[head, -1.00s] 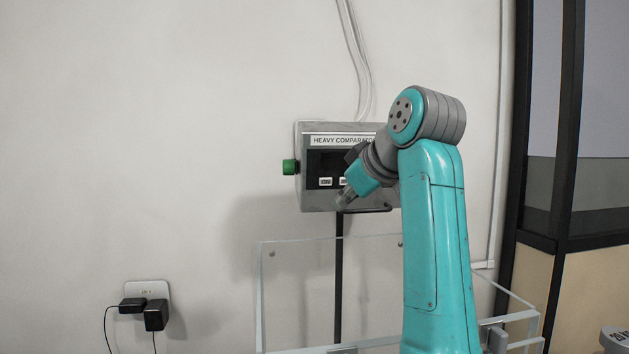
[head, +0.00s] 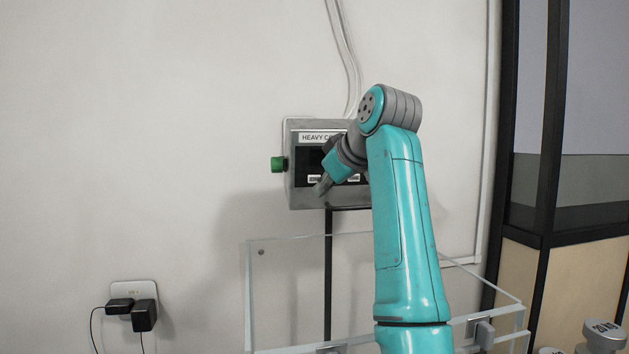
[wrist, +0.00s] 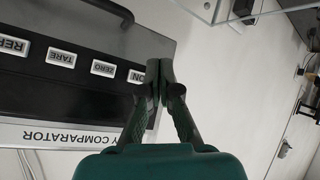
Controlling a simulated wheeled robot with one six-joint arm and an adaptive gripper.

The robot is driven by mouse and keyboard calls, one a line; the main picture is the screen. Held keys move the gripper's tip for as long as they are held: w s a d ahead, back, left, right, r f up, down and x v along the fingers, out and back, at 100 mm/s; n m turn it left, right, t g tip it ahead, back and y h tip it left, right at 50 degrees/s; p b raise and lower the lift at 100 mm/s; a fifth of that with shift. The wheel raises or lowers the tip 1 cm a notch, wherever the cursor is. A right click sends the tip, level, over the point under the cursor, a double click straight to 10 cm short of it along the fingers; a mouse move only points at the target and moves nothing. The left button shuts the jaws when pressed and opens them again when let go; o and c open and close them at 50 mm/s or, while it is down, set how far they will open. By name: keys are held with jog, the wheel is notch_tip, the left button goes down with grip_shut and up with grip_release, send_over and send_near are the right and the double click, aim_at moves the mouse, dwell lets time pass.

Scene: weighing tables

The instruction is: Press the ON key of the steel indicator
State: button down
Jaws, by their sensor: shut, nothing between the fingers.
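The steel indicator (head: 302,201) is a grey box on the wall labelled HEAVY COMPARATOR, partly hidden by my arm in the head view. In the wrist view its dark panel (wrist: 60,95) appears upside down with a row of white keys. The ON key (wrist: 136,76) is at the right end of that row, beside the fingertips, which partly overlap its edge. My gripper (wrist: 158,68) is shut and empty. In the head view my gripper (head: 322,190) is in front of the lower part of the indicator. I cannot tell whether it touches the box.
A green knob (head: 278,164) sticks out of the indicator's left side. The ZERO key (wrist: 103,69) is next to ON. A clear-walled enclosure (head: 290,290) stands below. A socket with black plugs (head: 144,315) is at lower left, and a 20 KG weight (head: 602,338) at lower right.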

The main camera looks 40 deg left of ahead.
jog(key=shift+w+a+r, duration=0.25)
jog(key=shift+w+a, duration=0.65)
jog(key=shift+a, duration=0.2)
jog(key=shift+w+a, duration=0.1)
dwell(0.7)
jog(key=shift+w+a, duration=0.15)
jog(key=shift+a, duration=0.05)
jog(key=shift+w+a+r, duration=0.1)
jog(key=shift+w+a, duration=0.15)
dwell(0.9)
jog(key=shift+s+d, duration=0.5)
jog(key=shift+d, duration=0.1)
dwell(0.4)
jog(key=shift+s+d+f, duration=0.25)
jog(key=shift+s+d, duration=0.6)
jog(key=shift+d, duration=0.1)
jog(key=shift+s+d+f, duration=0.2)
jog(key=shift+s+d, duration=0.6)
jog(key=shift+d, duration=0.1)
